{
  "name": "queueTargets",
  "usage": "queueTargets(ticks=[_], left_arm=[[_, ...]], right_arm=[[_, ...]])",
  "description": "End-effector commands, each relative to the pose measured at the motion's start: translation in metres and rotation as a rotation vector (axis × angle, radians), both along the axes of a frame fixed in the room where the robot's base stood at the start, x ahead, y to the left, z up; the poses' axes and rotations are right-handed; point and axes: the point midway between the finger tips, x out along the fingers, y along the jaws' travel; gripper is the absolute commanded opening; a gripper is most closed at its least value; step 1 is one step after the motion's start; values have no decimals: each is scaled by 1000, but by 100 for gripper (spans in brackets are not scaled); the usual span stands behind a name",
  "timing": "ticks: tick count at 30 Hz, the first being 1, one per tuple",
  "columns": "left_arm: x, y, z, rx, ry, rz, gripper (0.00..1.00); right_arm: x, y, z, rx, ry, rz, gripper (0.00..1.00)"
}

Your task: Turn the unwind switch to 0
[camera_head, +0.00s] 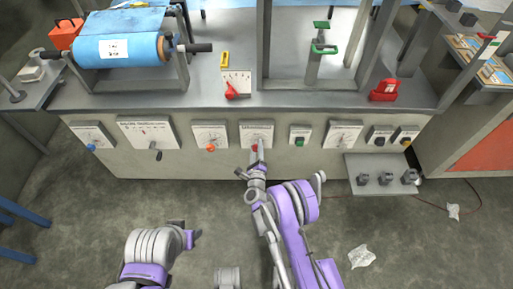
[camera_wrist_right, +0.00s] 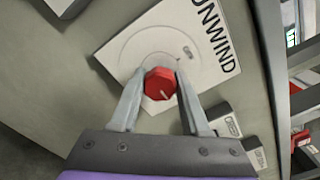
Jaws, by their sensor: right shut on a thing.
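The unwind switch is a red, many-sided knob (camera_wrist_right: 160,83) on a white plate (camera_wrist_right: 207,68) with the word UNWIND along its edge. A short pale line on the knob's face points toward the lower right in the right wrist view. The dial's numerals are too small to read. In the head view the red knob (camera_head: 254,147) is partly hidden by my right gripper (camera_head: 258,150). In the right wrist view my right gripper (camera_wrist_right: 160,82) has a finger on each side of the knob and is shut on it. My left gripper (camera_head: 190,236) is low, away from the panel.
Neighbouring plates carry an orange knob (camera_head: 211,147) on the left and a green switch (camera_head: 299,141) on the right. A low shelf (camera_head: 372,163) with several dark knobs juts out at the right.

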Motion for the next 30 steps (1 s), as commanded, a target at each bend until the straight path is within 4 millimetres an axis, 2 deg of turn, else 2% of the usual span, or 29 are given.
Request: queueTargets(ticks=[1,5,6,17,23,30], left_arm=[[0,0,0,0,0,0,50],[0,0,0,0,0,0,50],[0,0,0,0,0,0,50],[1,0,-7,0,3,0,50],[2,0,-23,0,8,0,50],[5,0,-44,0,14,0,50]], right_arm=[[0,0,0,0,0,0,26],[0,0,0,0,0,0,2],[0,0,0,0,0,0,0],[1,0,-1,-51,1,1,0],[1,0,-2,-169,1,1,0],[1,0,-2,-384,1,-1,0]])
